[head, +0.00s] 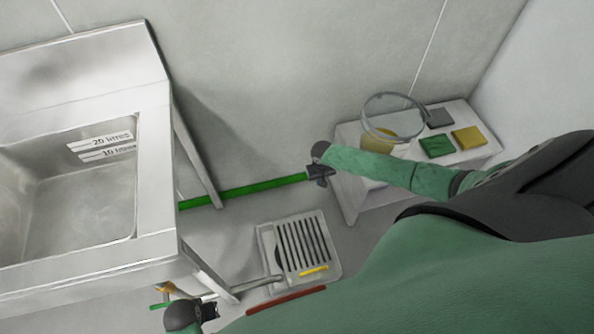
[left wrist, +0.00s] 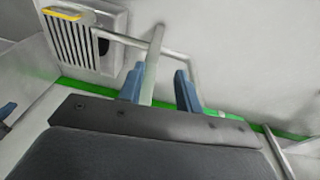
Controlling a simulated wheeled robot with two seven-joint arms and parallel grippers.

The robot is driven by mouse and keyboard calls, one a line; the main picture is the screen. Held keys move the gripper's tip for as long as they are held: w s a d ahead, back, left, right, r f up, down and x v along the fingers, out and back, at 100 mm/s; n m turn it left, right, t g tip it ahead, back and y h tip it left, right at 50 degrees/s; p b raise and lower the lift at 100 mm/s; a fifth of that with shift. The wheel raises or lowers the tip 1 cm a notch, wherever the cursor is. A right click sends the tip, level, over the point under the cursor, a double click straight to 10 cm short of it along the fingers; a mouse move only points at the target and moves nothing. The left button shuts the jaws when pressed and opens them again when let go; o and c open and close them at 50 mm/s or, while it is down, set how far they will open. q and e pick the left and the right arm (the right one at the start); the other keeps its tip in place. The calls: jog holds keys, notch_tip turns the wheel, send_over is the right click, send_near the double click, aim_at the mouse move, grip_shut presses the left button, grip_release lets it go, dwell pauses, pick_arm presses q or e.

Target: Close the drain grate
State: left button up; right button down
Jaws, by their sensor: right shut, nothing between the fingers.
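The drain grate (head: 303,246) is a slatted metal plate with a yellow strip (head: 314,271) at one edge. It lies in a pale square frame (head: 266,237) on the floor and leaves part of a dark opening uncovered beside it. In the left wrist view the grate (left wrist: 70,38) is at upper left, with the dark opening to its right. My left gripper (left wrist: 161,75) is open, its blue fingers apart, and low by the sink in the head view. My right gripper (head: 320,174) is shut and empty, above the floor beside the side table, away from the grate.
A steel sink (head: 155,150) stands at left, its legs near my left gripper. A pipe (head: 250,283) runs to the drain. A green floor line (head: 245,190) runs along the wall. A side table (head: 480,150) holds a clear round vessel (head: 392,108) and coloured blocks.

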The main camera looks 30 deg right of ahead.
pick_arm(q)
jog(key=s+a+f+p, duration=0.2)
jog(key=f+p, duration=0.2)
jog(key=f, duration=0.7)
jog(key=s+a+f+p, duration=0.2)
jog(key=s+f+p, duration=0.1)
jog(key=f, duration=0.9)
jog(key=shift+s+a+t+y+p, duration=0.2)
jog(key=shift+a+t+y+p, duration=0.1)
jog(key=shift+a+p, duration=0.1)
dwell(0.5)
jog(key=shift+w, duration=0.1)
dwell(0.9)
dwell(0.5)
